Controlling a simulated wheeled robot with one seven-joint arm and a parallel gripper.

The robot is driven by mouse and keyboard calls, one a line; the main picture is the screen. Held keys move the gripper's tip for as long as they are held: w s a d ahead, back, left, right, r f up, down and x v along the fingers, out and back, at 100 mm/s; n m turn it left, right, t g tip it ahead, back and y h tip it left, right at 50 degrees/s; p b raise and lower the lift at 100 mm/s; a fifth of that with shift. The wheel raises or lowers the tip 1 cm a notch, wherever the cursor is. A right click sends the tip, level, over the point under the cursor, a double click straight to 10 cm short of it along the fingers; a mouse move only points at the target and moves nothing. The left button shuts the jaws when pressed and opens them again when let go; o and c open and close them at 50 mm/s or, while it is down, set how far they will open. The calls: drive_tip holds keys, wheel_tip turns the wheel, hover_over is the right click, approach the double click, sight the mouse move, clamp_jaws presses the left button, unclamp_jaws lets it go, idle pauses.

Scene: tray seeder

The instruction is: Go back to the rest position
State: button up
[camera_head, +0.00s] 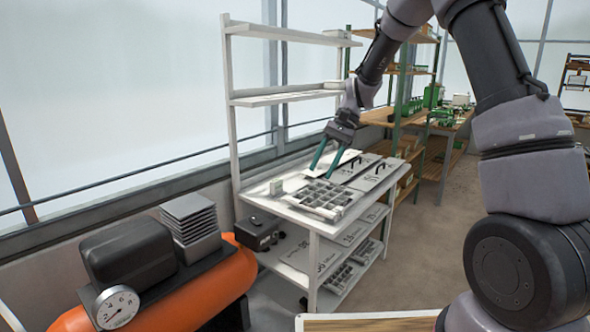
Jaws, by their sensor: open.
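My gripper (328,166) has two teal fingers that point down over the white bench (313,224). The fingers are apart with nothing visible between them. They hang above or just behind a grey seed tray (327,199) with square cells, near a pale flat plate (334,163). I cannot tell whether the fingertips touch anything. My arm reaches from the right side of the view, across the top, and down to the bench.
Flat panels with dark handles (375,176) lie right of the tray. White shelves (285,97) rise behind. A wooden board edge (370,322) shows at the bottom. Floor right of the bench is clear.

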drive_tip(key=s+d+r+t+h, duration=0.1)
drive_tip(key=s+d+r+t, duration=0.1)
drive_tip(key=s+d+r, duration=0.35)
drive_tip(key=s+d+r+t, duration=0.2)
drive_tip(key=s+d+r, duration=0.1)
drive_tip(key=r, duration=0.5)
drive_tip(key=s+d+r+t+h, duration=0.1)
drive_tip(key=s+d+r+t, duration=0.1)
drive_tip(key=s, duration=0.5)
drive_tip(key=s+d+r+t+h, duration=0.1)
drive_tip(key=s+d+r+t, duration=0.2)
drive_tip(key=s+d, duration=0.3)
drive_tip(key=shift+s+d+r+t, duration=0.2)
drive_tip(key=shift+s+r+t, duration=0.05)
drive_tip(key=shift+s+t, duration=0.45)
